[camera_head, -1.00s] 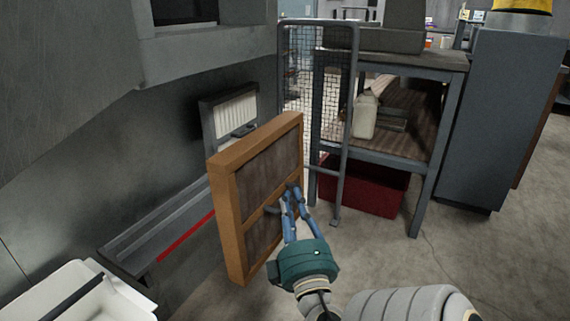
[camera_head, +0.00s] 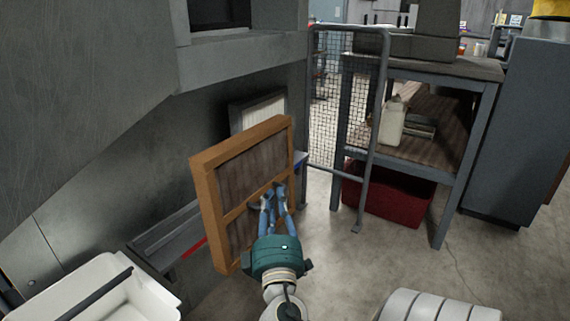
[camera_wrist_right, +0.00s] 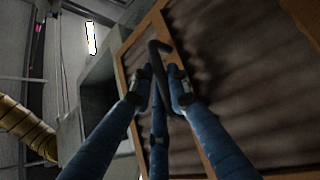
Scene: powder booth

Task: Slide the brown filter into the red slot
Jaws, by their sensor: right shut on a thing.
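The brown filter (camera_head: 250,175) is an upright wooden-framed panel with dark pleats and a middle crossbar. My right gripper (camera_head: 273,190) is shut on the handle at its crossbar; the dark handle (camera_wrist_right: 158,60) shows between the fingers in the right wrist view. The filter stands in front of a grey rail shelf (camera_head: 160,238) along the booth wall. The red strip (camera_head: 193,249) marking a slot shows just left of the filter's lower edge; the rest is hidden behind it. I cannot tell whether filter and rail touch. My left gripper is out of view.
A pale pleated filter (camera_head: 262,110) stands behind the brown one. A white bin (camera_head: 125,290) is at lower left. A mesh gate (camera_head: 345,95) and a bench (camera_head: 480,70) with a red box (camera_head: 400,190) below stand right. The floor between is clear.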

